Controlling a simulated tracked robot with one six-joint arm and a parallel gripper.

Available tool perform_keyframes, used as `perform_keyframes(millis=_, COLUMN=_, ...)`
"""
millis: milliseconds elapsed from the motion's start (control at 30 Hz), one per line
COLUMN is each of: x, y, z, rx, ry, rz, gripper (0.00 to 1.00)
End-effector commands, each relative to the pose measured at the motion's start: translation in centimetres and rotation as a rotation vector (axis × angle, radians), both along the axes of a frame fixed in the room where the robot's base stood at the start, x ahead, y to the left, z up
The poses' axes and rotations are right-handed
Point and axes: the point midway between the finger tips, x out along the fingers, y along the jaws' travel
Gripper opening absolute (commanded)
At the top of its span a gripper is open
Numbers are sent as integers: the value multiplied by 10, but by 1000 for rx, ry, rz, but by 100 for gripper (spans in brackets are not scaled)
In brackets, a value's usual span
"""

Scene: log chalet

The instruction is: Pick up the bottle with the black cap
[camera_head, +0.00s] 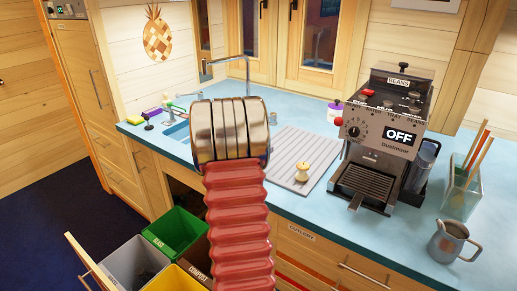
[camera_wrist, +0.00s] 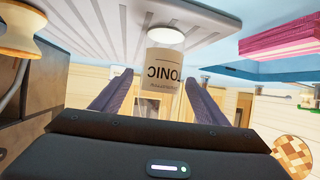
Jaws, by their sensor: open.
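A clear bottle with a pale label reading TONIC (camera_wrist: 162,75) shows in the wrist view, which is upside down. Its pale round end (camera_wrist: 165,35) is against the grey ribbed draining board (camera_wrist: 100,22). I see no black cap; the bottle's other end is hidden behind my gripper body. My gripper (camera_wrist: 160,88) is open, with one dark ridged finger on each side of the bottle. I cannot tell whether either finger touches it. In the head view my arm hides the gripper and the bottle.
A yellowish wooden knob-shaped object (camera_head: 302,171) stands on the board. A coffee machine (camera_head: 385,135), a glass holder with sticks (camera_head: 462,190) and a metal jug (camera_head: 448,240) are to the right. Open bins (camera_head: 174,232) are below.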

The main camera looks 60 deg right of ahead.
Motion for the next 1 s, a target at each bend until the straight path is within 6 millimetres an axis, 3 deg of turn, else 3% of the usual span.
perform_keyframes(millis=200, x=1, y=-11, z=-5, rx=0, ry=0, rz=0, gripper=68)
perform_keyframes(millis=700, x=1, y=-11, z=-5, rx=0, ry=0, rz=1, gripper=68)
perform_keyframes(millis=1000, x=1, y=-11, z=-5, rx=0, ry=0, rz=1, gripper=47)
